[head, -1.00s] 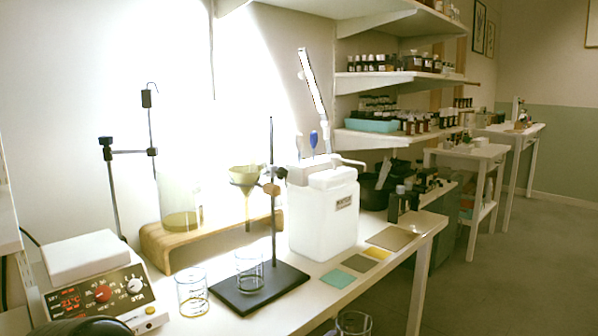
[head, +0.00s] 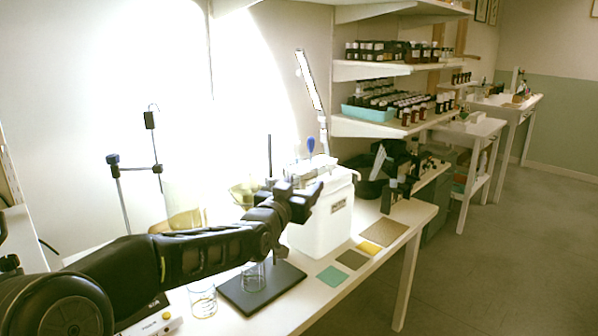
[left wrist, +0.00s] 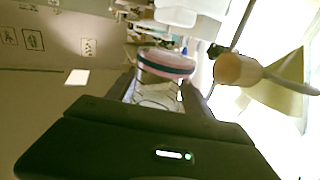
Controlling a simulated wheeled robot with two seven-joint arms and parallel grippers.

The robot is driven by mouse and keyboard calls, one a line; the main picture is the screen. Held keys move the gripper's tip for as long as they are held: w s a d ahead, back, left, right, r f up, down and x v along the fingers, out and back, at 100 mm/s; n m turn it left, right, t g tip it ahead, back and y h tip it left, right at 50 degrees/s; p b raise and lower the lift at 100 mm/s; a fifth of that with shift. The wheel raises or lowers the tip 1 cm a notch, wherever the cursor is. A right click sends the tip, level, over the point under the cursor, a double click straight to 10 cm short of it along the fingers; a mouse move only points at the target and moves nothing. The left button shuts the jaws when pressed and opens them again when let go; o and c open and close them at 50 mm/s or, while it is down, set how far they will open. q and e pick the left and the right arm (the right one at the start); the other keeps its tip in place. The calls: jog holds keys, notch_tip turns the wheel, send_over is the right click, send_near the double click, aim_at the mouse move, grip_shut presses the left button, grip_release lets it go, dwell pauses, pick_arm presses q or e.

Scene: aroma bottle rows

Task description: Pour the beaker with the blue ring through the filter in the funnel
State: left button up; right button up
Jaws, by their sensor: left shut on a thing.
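My left gripper (head: 305,203) comes in from the left in the head view, shut, beside the funnel stand. In the left wrist view a glass vessel (left wrist: 166,63) with a dark blue-green band and a pinkish rim sits at my left gripper's dark fingers. I take it for the beaker with the blue ring; in the head view I cannot make it out. The pale funnel (head: 243,193) is partly hidden behind my arm; it also shows in the left wrist view (left wrist: 272,92), right of the vessel. A beaker (head: 253,277) stands on the stand's black base. My right gripper is not in view.
Another beaker (head: 203,299) stands left of the black base (head: 284,287). A white container (head: 322,225) stands close behind my gripper. Flat coloured squares (head: 332,276) lie near the table's front edge. Shelves with bottles (head: 405,108) are at the back.

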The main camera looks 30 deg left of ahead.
pick_arm(q)
jog(key=shift+w+a+f, duration=0.25)
jog(key=shift+a+f, duration=0.15)
jog(key=shift+a, duration=0.1)
jog(key=shift+s, duration=0.1)
jog(key=shift+a+r+n+p, duration=0.1)
jog(key=shift+r+n+p, duration=0.1)
jog(key=shift+n+p, duration=0.15)
jog(key=shift+s+a+r+n+p, duration=0.1)
jog(key=shift+a+r+n+p, duration=0.2)
jog(key=shift+n+p, duration=0.35)
jog(key=shift+s+a+r+n+t+y+p, duration=0.1)
jog(key=shift+a+r+n+p, duration=0.2)
jog(key=shift+r+n+p, duration=0.65)
jog(key=shift+s+a+r+n+t+y+p, duration=0.1)
jog(key=shift+a+r+n+p, duration=0.4)
jog(key=shift+p, duration=0.9)
jog(key=shift+a+r+n+t+y+p, duration=0.15)
jog(key=shift+r+n+p, duration=0.4)
jog(key=shift+r+p, duration=0.45)
jog(key=shift+s+a+n+p, duration=0.1)
jog(key=shift+a+n+p, duration=0.25)
jog(key=shift+n+p, duration=0.75)
jog(key=shift+s+a+n+p, duration=0.1)
jog(key=shift+a+n+p, duration=0.25)
jog(key=shift+n+p, duration=0.7)
jog(key=shift+d+r+n+y+p, duration=0.1)
jog(key=shift+r+n+y+p, duration=0.45)
jog(key=shift+p, duration=0.95)
